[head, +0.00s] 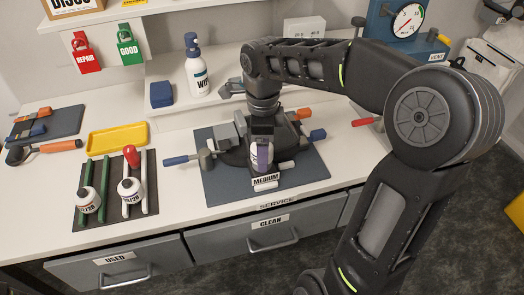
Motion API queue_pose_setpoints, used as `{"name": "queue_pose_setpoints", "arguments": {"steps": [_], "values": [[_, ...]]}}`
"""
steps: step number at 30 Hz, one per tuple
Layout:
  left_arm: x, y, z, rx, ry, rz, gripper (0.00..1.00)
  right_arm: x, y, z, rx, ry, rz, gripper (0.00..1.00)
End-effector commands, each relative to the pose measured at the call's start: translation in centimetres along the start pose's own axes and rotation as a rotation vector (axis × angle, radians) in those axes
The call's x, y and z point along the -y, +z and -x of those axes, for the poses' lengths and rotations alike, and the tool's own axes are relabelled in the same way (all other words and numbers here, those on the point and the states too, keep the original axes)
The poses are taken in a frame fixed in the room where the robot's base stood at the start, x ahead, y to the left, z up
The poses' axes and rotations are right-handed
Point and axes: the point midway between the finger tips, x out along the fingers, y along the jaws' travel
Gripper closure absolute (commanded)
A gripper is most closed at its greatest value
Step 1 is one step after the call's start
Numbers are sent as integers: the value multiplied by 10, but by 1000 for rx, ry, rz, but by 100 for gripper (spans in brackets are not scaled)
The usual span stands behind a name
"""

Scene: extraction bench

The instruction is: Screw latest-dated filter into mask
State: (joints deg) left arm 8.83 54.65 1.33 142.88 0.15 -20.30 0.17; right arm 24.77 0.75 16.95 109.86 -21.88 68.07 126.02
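Two white filters stand on the dark rack with green and white rails at the left: the left filter (88,200) and the right filter (131,190). Their labels end in "28", but the rest is too small to read surely. My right gripper (262,146) points down over the blue-grey mat and is closed around a white filter (256,160) with a purple band. This filter is at the front of the dark mask (235,153), above a "MEDIUM" label. Whether its thread is engaged is hidden. My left gripper is not in view.
A blue-handled tool (182,160) and orange- and blue-ended parts surround the mask. A yellow tray (118,138), a white wipe bottle (196,70) and a blue block (161,94) stand behind. Drawers "USED" (118,268) and "CLEAN" (270,235) are shut. The bench's front left is clear.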

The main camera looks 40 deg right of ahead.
Motion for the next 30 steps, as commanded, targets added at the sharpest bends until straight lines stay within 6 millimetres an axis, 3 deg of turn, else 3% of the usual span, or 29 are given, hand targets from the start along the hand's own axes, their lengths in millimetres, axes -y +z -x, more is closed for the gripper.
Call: {"name": "queue_pose_setpoints", "arguments": {"steps": [9, 13, 22, 30], "values": [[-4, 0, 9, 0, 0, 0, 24, -2, 3, 1, 4, 2, 579, 27], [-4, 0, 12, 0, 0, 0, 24, -1, 2, 0, 4, 2, 758, 27], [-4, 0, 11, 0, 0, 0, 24, -1, 2, -1, 3, 1, 819, 27], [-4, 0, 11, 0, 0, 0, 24, -1, 2, 0, 3, 1, 817, 49]]}}
